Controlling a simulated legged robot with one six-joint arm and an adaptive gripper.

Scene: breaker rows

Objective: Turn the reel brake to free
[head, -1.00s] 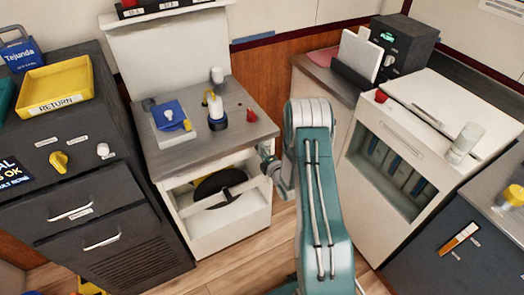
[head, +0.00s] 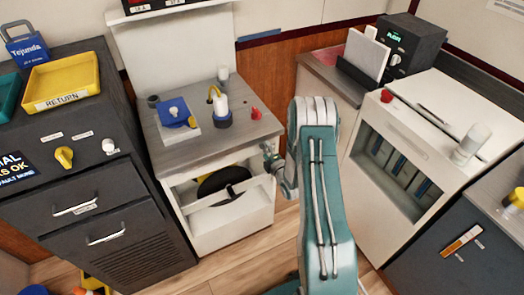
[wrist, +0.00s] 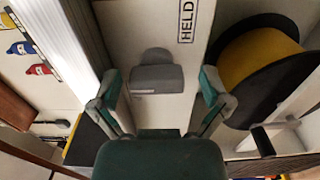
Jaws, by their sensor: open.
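The reel (head: 213,184) sits in the open front bay of the white cabinet (head: 235,233). In the wrist view it is a black-rimmed reel with a yellow drum (wrist: 262,68) at the right. A grey, flat-ended handle (wrist: 156,79), apparently the reel brake, is on a white panel beside the black word HELD (wrist: 187,22). My gripper (wrist: 160,100) is open, with one finger to each side of the handle and the handle between them. I cannot tell whether they touch. In the head view my gripper (head: 271,158) is at the cabinet's right front edge, partly hidden by my arm.
A white bar (head: 228,192) crosses the bay before the reel. On the cabinet top are a blue item (head: 175,112), a white bottle (head: 221,106) and a red piece (head: 256,113). Another white cabinet (head: 385,165) stands right of my arm. Floor (head: 225,277) shows in front.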

